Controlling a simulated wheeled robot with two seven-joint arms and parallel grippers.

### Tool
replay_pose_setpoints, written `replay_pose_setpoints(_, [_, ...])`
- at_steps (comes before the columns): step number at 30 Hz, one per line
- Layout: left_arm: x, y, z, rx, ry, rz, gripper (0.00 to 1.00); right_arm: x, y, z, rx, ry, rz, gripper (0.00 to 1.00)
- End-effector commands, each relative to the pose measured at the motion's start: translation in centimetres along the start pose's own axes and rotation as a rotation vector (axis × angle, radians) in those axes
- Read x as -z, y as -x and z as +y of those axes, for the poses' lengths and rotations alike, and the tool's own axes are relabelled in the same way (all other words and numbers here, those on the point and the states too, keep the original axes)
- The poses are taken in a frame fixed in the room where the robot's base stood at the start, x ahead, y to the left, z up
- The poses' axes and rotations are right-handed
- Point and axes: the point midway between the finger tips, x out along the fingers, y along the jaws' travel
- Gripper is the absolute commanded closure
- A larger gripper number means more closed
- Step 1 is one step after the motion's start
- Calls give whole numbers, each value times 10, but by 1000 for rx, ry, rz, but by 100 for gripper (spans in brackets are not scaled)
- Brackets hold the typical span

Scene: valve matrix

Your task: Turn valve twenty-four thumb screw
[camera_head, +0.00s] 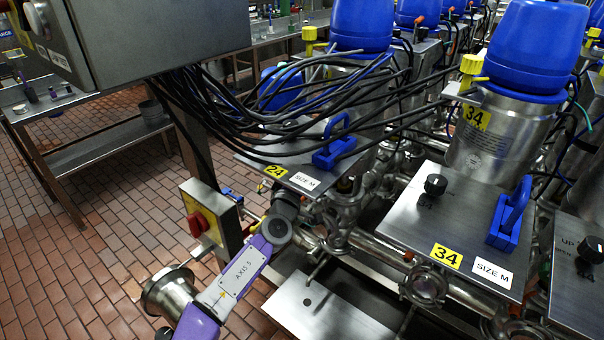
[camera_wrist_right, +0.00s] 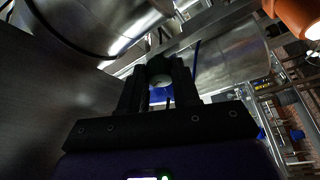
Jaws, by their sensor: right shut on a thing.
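The valve 24 plate (camera_head: 296,163) carries a yellow "24" label (camera_head: 275,172), a "SIZE M" label (camera_head: 305,181) and a blue handle (camera_head: 333,152). Black cables cover part of it, and its thumb screw cannot be made out in the head view. In the right wrist view my right gripper (camera_wrist_right: 159,80) is shut on a dark rounded knob (camera_wrist_right: 159,68), seemingly the thumb screw; bare metal surfaces lie around it. A purple arm link of mine (camera_head: 240,272) reaches up to the plate's front edge in the head view; the gripper is hidden there. My left gripper is not in view.
The valve 34 plate (camera_head: 420,218) with its black knob (camera_head: 435,186) stands to the right. A red switch on a yellow box (camera_head: 198,223) is left of my arm. Black cables (camera_head: 280,115) hang above plate 24. A grey cabinet (camera_head: 150,40) is upper left.

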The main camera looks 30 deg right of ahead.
Motion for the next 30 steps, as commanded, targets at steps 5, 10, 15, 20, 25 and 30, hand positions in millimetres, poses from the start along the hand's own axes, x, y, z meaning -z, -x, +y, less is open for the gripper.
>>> replay_pose_setpoints(5, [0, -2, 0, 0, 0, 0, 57, 0, 0, -2, -59, -139, 1, 99])
replay_pose_setpoints(10, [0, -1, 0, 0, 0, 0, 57, 1, 0, -2, -106, -253, 2, 99])
replay_pose_setpoints(15, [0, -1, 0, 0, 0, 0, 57, 1, 0, -2, -141, -336, 2, 99])
replay_pose_setpoints(20, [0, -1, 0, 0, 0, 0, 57, 1, 0, -2, -160, -386, 2, 99])
replay_pose_setpoints(25, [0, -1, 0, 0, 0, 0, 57, 1, 0, -2, -170, -411, 1, 99])
replay_pose_setpoints(30, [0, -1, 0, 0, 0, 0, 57, 1, 0, -2, -172, -418, 1, 99])
